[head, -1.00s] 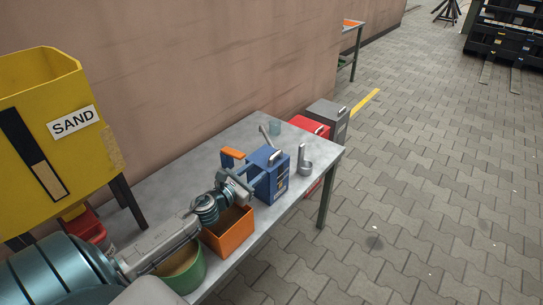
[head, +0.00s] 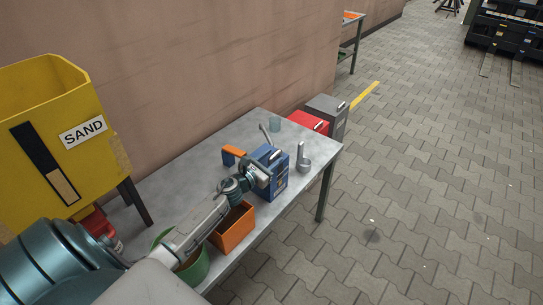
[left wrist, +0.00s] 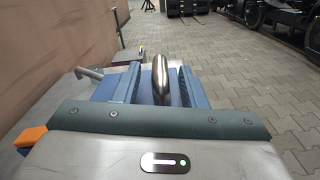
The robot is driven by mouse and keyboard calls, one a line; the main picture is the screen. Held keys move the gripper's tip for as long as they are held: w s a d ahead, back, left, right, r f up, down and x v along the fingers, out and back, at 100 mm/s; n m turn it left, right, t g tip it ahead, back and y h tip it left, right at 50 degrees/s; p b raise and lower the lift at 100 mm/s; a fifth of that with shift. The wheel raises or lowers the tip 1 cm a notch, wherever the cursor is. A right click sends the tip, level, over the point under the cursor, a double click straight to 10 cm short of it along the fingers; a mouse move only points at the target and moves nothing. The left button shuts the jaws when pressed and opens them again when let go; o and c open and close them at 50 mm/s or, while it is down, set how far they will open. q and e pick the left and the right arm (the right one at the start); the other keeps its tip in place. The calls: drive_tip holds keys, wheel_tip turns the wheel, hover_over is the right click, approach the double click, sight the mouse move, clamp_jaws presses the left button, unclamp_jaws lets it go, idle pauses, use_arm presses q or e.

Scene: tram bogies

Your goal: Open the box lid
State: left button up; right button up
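The blue box (head: 279,181) stands upright on the grey metal table, and its lid looks shut. A metal handle (left wrist: 160,78) rises from the lid; it also shows in the head view (head: 275,155). My left gripper (head: 262,174) is at the near left side of the box, level with its upper part. In the left wrist view its two fingers (left wrist: 159,88) stand apart, one on each side of the handle, with gaps showing. It is open and not closed on the handle. My right gripper is not in view.
An orange bin (head: 232,230) and a green round tub (head: 193,268) lie below my left arm on the table (head: 205,160). A yellow sand bin (head: 50,130) stands left.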

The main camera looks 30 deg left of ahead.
use_arm(q)
drive_tip(key=shift+w, duration=0.25)
clamp_jaws()
drive_tip(key=shift+r, duration=0.1)
